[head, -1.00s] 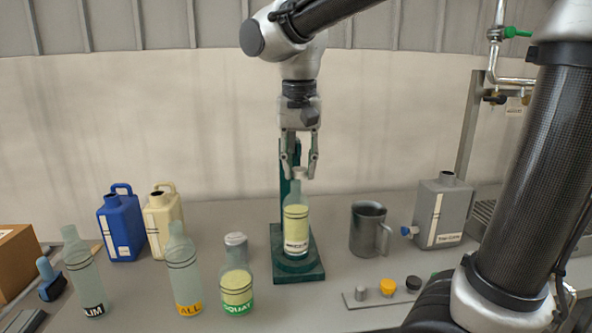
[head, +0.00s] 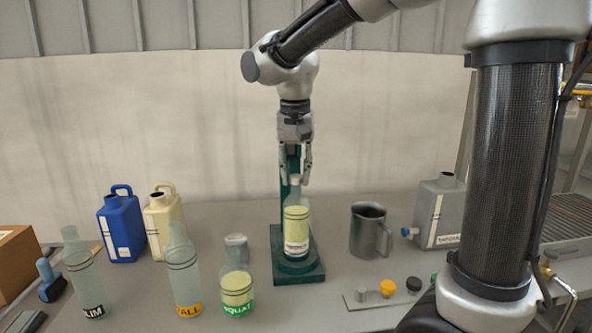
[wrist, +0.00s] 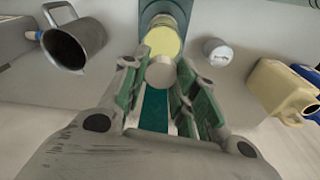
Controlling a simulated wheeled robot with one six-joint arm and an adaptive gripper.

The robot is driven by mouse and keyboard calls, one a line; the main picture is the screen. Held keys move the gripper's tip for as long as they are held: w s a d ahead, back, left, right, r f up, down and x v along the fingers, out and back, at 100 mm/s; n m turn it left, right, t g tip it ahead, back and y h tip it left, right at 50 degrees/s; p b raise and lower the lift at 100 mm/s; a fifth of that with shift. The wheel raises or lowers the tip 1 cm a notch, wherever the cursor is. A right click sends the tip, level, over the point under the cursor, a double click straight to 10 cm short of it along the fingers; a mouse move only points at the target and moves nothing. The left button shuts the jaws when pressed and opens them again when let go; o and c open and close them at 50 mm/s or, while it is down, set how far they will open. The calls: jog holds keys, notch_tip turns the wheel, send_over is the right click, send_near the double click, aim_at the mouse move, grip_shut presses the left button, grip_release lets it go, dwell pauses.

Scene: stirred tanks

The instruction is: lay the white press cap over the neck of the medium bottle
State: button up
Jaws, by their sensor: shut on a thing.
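The medium bottle (head: 297,222), clear with yellow-green liquid and a white label too small to read, stands upright on the dark green stand. My gripper (head: 295,178) is directly above its neck, pointing down, shut on the small white press cap (head: 295,180). In the wrist view the cap (wrist: 161,72) shows as a pale disc between the fingertips (wrist: 160,85), with the bottle (wrist: 163,38) just beyond it. The cap is at the top of the neck; I cannot tell whether it is seated. The fingers partly hide it.
The green stand base (head: 300,275) holds the bottle. A metal jug (head: 368,232) and a grey canister (head: 438,212) are right. Small stoppers (head: 387,286) sit in front.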

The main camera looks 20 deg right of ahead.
aim_at(295, 178)
jog(key=o, duration=0.6)
jog(key=shift+o, duration=0.2)
notch_tip(295, 178, up, 12)
jog(key=s, duration=0.1)
jog(key=s+d+f+n+t, duration=0.1)
jog(key=s+d+f+n, duration=0.1)
jog(key=s+d+f, duration=0.5)
jog(key=s+d+f+n+t, duration=0.2)
jog(key=s+d+f, duration=0.5)
jog(key=s, duration=0.6)
jog(key=shift+d+y, duration=0.3)
jog(key=shift+d, duration=0.15)
